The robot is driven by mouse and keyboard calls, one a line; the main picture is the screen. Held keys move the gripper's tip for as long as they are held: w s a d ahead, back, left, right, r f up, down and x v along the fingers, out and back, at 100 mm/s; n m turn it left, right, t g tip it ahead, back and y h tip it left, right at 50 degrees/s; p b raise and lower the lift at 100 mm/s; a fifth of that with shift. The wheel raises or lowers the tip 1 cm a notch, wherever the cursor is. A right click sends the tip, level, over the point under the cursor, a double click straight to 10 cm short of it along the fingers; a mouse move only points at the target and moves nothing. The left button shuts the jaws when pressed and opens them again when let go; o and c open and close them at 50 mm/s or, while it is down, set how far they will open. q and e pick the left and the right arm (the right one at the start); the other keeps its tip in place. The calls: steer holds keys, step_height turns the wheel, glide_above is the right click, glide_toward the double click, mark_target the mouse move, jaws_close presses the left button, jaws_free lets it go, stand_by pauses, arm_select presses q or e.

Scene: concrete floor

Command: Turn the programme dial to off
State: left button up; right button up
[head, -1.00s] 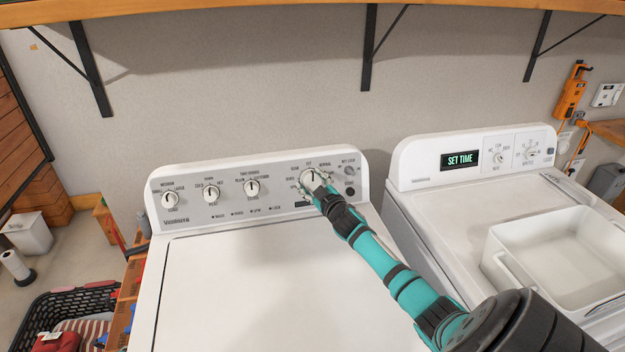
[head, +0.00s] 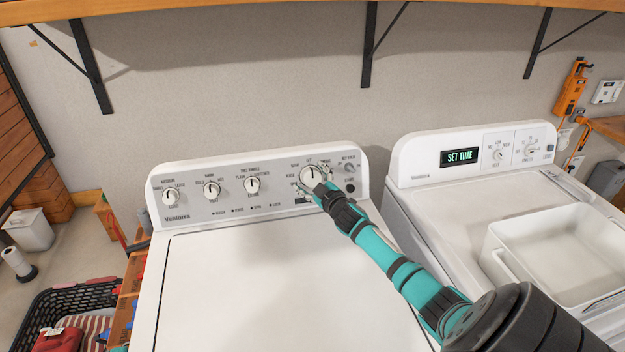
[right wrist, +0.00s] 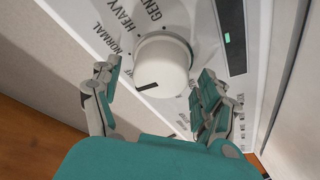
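The programme dial (head: 312,174) is the white round knob at the right of the washer's control panel. It also shows in the right wrist view (right wrist: 163,62), where its black mark faces the lower left, close to a partly hidden label. In the head view the mark points roughly up, toward the small label above the dial. My right gripper (head: 314,190) is at the dial's lower side. In the right wrist view its fingers (right wrist: 157,97) are spread, one on each side of the dial, with gaps showing. My left gripper is not in view.
Three more knobs (head: 211,189) line the panel to the left. A small knob (head: 349,169) and a dark button (head: 350,188) are close on the right. A dryer (head: 415,165) with a white bin (head: 505,238) stands at right. The washer lid (head: 250,280) is clear.

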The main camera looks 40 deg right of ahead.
steer(key=v, duration=1.2)
stand_by(0.5)
